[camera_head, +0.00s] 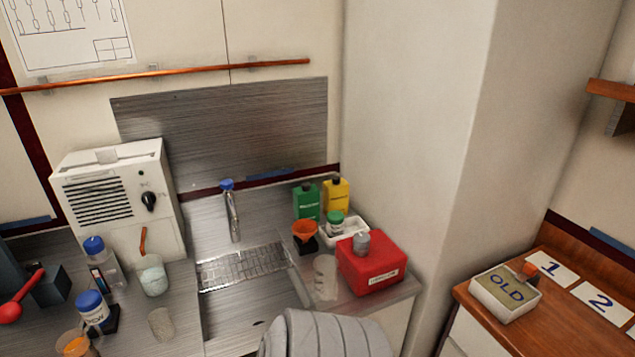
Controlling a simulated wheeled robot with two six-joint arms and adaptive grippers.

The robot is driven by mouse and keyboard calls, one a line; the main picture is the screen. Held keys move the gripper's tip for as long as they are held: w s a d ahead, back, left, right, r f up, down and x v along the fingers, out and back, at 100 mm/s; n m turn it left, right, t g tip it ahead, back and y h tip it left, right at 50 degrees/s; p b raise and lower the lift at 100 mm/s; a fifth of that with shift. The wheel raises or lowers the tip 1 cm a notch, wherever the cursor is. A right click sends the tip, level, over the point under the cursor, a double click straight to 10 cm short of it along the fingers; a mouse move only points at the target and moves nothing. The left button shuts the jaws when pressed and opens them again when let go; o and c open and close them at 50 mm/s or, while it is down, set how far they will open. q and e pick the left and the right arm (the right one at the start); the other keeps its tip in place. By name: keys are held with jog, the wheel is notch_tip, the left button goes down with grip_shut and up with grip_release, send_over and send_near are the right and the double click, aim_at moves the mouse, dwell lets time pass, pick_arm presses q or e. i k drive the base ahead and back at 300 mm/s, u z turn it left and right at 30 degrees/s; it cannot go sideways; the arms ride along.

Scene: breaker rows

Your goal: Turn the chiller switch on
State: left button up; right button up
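The chiller (110,203) is a white box with a dark louvred vent, standing at the back left of the steel counter. Its black knob switch (149,201) is on the right part of the front face and looks slightly tilted from upright. A small dark dot (141,171) sits above the knob; I cannot tell whether it is a lamp or lit. Small marks around the knob are too small to read. Neither of my grippers is in view, and nothing touches the knob.
A glass beaker (153,275) with an orange stick stands before the chiller, beside blue-capped bottles (92,308). A red lever (22,296) is at far left. A sink (241,267), red box (371,264) and coloured bottles (306,202) lie right. A grey ribbed shape (322,336) is cut off below.

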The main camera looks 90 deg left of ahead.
aim_at(148, 198)
jog(key=z, duration=0.05)
jog(key=i, duration=0.15)
jog(key=u, duration=1.45)
